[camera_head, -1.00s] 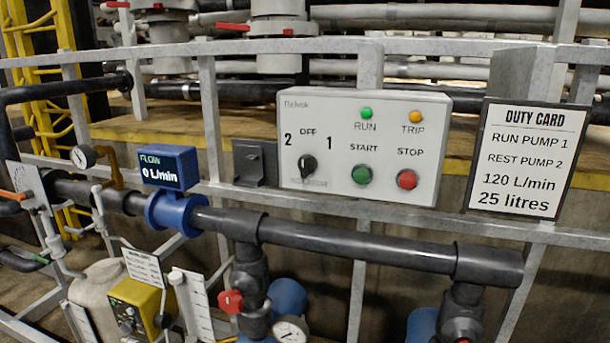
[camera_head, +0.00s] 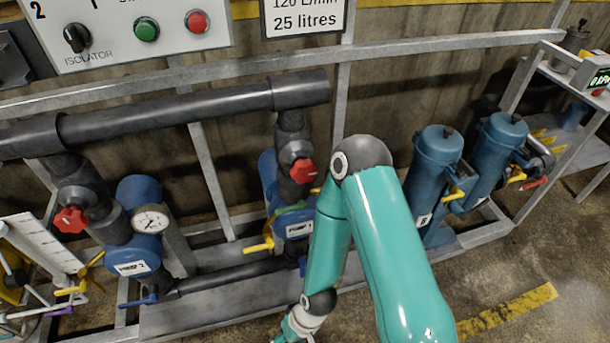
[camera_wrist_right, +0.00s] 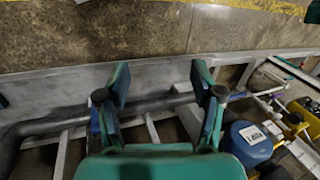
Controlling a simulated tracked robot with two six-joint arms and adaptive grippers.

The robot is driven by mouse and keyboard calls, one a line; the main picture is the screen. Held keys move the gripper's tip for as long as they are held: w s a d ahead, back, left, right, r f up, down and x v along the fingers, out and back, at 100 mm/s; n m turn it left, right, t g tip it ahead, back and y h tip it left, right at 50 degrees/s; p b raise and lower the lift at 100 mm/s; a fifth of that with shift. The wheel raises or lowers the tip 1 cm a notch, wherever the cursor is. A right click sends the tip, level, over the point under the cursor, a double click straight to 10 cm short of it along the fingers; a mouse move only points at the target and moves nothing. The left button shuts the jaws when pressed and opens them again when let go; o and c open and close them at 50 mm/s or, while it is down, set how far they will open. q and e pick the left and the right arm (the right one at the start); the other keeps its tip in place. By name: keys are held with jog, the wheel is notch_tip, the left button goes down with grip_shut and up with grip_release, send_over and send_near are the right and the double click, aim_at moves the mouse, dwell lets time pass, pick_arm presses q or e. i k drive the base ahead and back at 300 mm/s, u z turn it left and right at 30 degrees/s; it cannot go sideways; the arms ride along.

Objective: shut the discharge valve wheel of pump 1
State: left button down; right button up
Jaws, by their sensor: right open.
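Two blue pumps stand under the grey pipe. The right pump (camera_head: 297,228) has a label that seems to read pump 1. A red valve wheel (camera_head: 303,171) sits on the dark riser above it, just left of my right arm's elbow. The left pump (camera_head: 140,252) seems labelled pump 2 and has its own red wheel (camera_head: 70,219). My right gripper (camera_wrist_right: 160,78) is open and empty in the wrist view, with grey frame and pipe beyond its fingers. In the head view its end is cut off at the bottom edge, below the wheels. My left gripper is not in view.
The grey rail (camera_head: 250,68) and thick grey pipe (camera_head: 190,110) run above the pumps. A gauge (camera_head: 151,219) sits by the left pump, and a yellow-handled valve (camera_head: 259,245) by the right one. Blue filter housings (camera_head: 436,165) stand right of my arm. A blue pump (camera_wrist_right: 247,142) shows in the wrist view.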

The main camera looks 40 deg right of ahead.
aim_at(303, 170)
jog(key=u, duration=0.2)
jog(key=k, duration=1.75)
jog(key=z, duration=0.35)
jog(key=i, duration=1)
jog(key=u, duration=0.1)
